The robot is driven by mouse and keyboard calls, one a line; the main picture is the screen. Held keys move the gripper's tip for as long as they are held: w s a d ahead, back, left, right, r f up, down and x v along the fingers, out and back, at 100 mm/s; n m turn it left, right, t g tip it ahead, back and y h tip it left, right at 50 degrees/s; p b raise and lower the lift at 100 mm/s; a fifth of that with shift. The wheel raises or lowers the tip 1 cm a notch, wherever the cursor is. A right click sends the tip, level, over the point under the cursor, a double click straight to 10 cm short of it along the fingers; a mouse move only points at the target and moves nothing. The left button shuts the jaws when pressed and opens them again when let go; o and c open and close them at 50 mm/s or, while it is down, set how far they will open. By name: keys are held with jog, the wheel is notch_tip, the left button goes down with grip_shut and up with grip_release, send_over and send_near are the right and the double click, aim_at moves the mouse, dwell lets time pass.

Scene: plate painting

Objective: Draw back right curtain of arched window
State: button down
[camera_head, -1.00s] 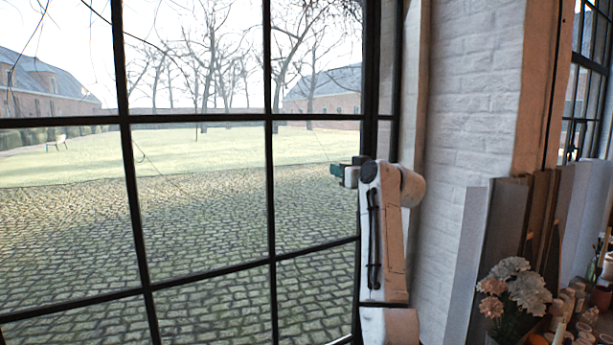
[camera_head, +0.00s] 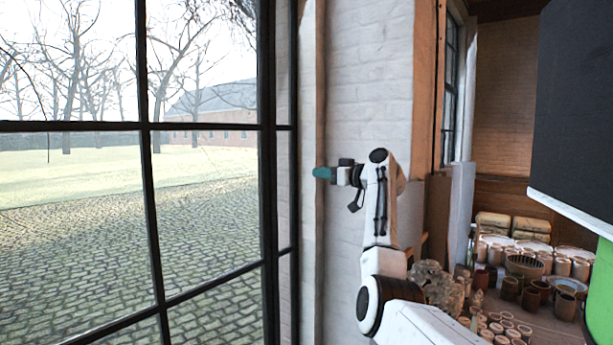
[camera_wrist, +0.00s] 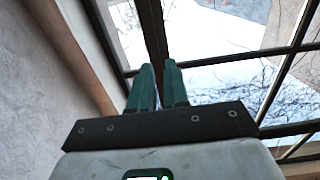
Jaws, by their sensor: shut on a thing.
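The tall window (camera_head: 268,170) with black bars fills the left of the head view; its glass shows a cobbled yard and bare trees. No curtain can be clearly made out; a tan upright strip (camera_head: 320,80) runs beside the window, before a white brick wall. My gripper (camera_head: 322,173) has teal fingers and is level with this strip, right of the black frame. In the wrist view my gripper (camera_wrist: 158,72) points up at the window bars (camera_wrist: 153,35), with a tan strip (camera_wrist: 75,50) to its left. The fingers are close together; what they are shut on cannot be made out.
White brick wall (camera_head: 368,90) stands behind my arm. Right of it are a wooden post (camera_head: 424,90), a dried flower bunch (camera_head: 436,283) and many pots (camera_head: 510,290). A large dark panel (camera_head: 580,110) blocks the upper right.

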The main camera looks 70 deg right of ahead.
jog(key=shift+s+d, duration=0.25)
jog(key=shift+d, duration=0.6)
jog(key=c, duration=1.2)
grip_release()
jog(key=shift+a, duration=0.1)
jog(key=b+v, duration=0.3)
jog(key=v, duration=0.7)
jog(key=shift+s+b, duration=0.35)
